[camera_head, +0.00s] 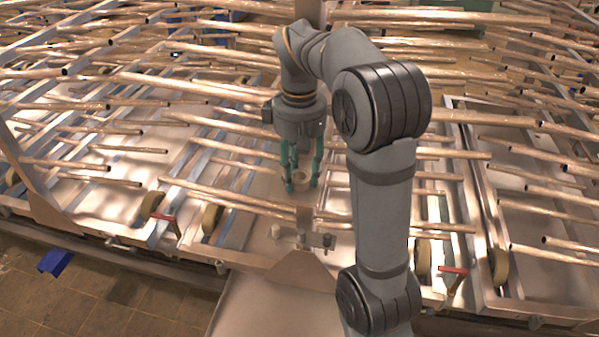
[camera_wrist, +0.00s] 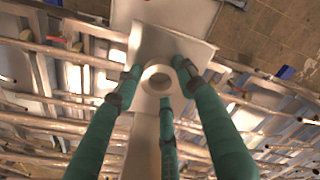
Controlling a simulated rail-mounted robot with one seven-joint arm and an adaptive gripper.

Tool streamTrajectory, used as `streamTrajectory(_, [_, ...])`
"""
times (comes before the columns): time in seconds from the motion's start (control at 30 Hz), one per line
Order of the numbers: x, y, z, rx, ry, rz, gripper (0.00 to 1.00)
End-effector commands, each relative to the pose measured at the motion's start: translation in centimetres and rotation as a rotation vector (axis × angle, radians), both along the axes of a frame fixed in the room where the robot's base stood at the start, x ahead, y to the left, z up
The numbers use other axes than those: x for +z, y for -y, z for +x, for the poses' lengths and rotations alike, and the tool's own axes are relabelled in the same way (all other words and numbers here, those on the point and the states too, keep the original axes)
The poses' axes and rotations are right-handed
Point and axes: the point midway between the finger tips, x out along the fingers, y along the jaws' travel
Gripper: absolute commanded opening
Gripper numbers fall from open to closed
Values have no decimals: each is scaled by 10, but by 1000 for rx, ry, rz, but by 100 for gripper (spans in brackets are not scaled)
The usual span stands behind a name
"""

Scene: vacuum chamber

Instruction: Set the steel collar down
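The steel collar (camera_head: 301,178) is a small pale metal ring between the fingertips of my gripper (camera_head: 302,186). In the wrist view the collar (camera_wrist: 147,80) shows as a ring with an open centre. The three teal fingers of my gripper (camera_wrist: 161,80) close in around its outer edge, one at the left, one at the right and one at the near side. My gripper looks shut on the collar. It points down over a flat metal strip; any gap beneath the collar cannot be told.
A narrow metal strip (camera_wrist: 145,130) runs below my gripper, with a wider plate (camera_wrist: 180,40) at its end. A small fixture (camera_head: 303,238) stands just in front of the fingers. Racks of long copper-coloured pipes (camera_head: 160,85) crowd both sides.

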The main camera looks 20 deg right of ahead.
Motion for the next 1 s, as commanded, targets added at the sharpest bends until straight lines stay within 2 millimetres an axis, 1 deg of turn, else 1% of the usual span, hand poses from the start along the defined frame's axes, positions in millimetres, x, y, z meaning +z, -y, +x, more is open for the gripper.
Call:
streamTrajectory(0.03, [0,0,0,0,0,0,42])
streamTrajectory(0.2, [1,0,0,0,0,0,52])
streamTrajectory(0.3, [1,0,0,0,0,0,57])
streamTrajectory(0.53, [1,0,0,0,0,0,57])
streamTrajectory(0.67, [10,0,1,1,2,0,57])
streamTrajectory(0.77, [26,0,1,0,4,0,57])
streamTrajectory(1.0, [80,0,1,1,4,0,57])
